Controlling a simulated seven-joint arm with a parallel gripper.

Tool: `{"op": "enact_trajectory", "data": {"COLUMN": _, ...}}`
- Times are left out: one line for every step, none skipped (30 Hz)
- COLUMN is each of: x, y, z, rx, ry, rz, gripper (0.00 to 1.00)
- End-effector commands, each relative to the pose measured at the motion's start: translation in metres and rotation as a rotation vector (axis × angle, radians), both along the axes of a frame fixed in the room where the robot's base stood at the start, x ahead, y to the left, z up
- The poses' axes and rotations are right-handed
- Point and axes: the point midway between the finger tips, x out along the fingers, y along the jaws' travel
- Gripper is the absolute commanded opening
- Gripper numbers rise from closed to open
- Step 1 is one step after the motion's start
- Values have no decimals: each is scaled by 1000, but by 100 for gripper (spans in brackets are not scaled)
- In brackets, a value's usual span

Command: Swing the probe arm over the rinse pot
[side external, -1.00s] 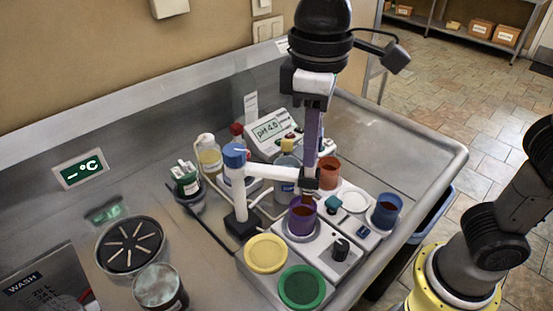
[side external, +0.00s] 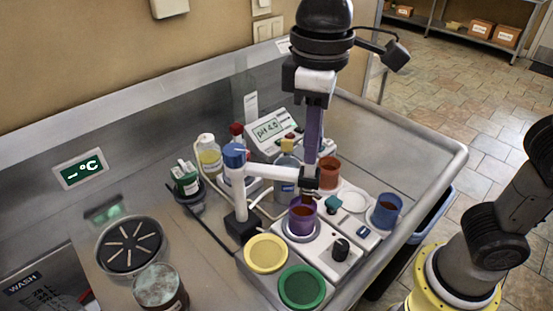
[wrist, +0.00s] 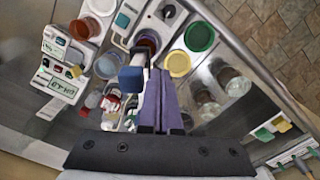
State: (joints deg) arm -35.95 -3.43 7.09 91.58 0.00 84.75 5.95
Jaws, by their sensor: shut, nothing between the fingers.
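The probe arm (side external: 272,172) is a white bar on a white post with a blue cap (side external: 234,156). Its dark probe holder (side external: 309,181) is over the purple cup (side external: 301,218), which has dark liquid and stands on the white stirrer base. A grey pot with a blue label (side external: 286,187), probably the rinse pot, stands behind the bar and is partly hidden. My gripper (side external: 312,164) points down with its purple fingers shut and empty, at the holder end of the bar. Whether they touch it is unclear. In the wrist view the fingers (wrist: 159,74) lie beside the bar.
An orange-brown cup (side external: 329,172) and a blue cup (side external: 386,211) stand right of the probe. The pH meter (side external: 270,128) and several bottles stand behind. The steel counter at right is clear.

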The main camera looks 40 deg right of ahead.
Motion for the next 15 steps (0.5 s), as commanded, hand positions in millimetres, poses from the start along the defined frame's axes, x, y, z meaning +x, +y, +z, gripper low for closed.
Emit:
{"op": "enact_trajectory", "data": {"x": 2, "y": -5, "z": 0, "rx": 0, "ry": 0, "rz": -4, "gripper": 0}}
{"op": "enact_trajectory", "data": {"x": 3, "y": -7, "z": 0, "rx": 0, "ry": 0, "rz": -3, "gripper": 0}}
{"op": "enact_trajectory", "data": {"x": 4, "y": -10, "z": 0, "rx": 0, "ry": 0, "rz": -3, "gripper": 0}}
{"op": "enact_trajectory", "data": {"x": 6, "y": -12, "z": 0, "rx": 0, "ry": 0, "rz": -4, "gripper": 0}}
{"op": "enact_trajectory", "data": {"x": 7, "y": -14, "z": 0, "rx": 0, "ry": -1, "rz": -4, "gripper": 0}}
{"op": "enact_trajectory", "data": {"x": 8, "y": -17, "z": 0, "rx": 0, "ry": -1, "rz": -3, "gripper": 0}}
{"op": "enact_trajectory", "data": {"x": 9, "y": -19, "z": 0, "rx": 0, "ry": -1, "rz": -3, "gripper": 0}}
{"op": "enact_trajectory", "data": {"x": 9, "y": -21, "z": 0, "rx": 0, "ry": -1, "rz": -3, "gripper": 0}}
{"op": "enact_trajectory", "data": {"x": 10, "y": -22, "z": 0, "rx": 0, "ry": -1, "rz": -3, "gripper": 0}}
{"op": "enact_trajectory", "data": {"x": 11, "y": -23, "z": 0, "rx": 0, "ry": -1, "rz": -2, "gripper": 0}}
{"op": "enact_trajectory", "data": {"x": 11, "y": -24, "z": 0, "rx": 0, "ry": 0, "rz": -1, "gripper": 0}}
{"op": "enact_trajectory", "data": {"x": 11, "y": -25, "z": 0, "rx": 0, "ry": 0, "rz": 0, "gripper": 0}}
{"op": "enact_trajectory", "data": {"x": 11, "y": -25, "z": 0, "rx": 0, "ry": 0, "rz": 0, "gripper": 0}}
{"op": "enact_trajectory", "data": {"x": 11, "y": -25, "z": 0, "rx": 0, "ry": 0, "rz": 0, "gripper": 0}}
{"op": "enact_trajectory", "data": {"x": 11, "y": -25, "z": 0, "rx": 0, "ry": 0, "rz": 1, "gripper": 0}}
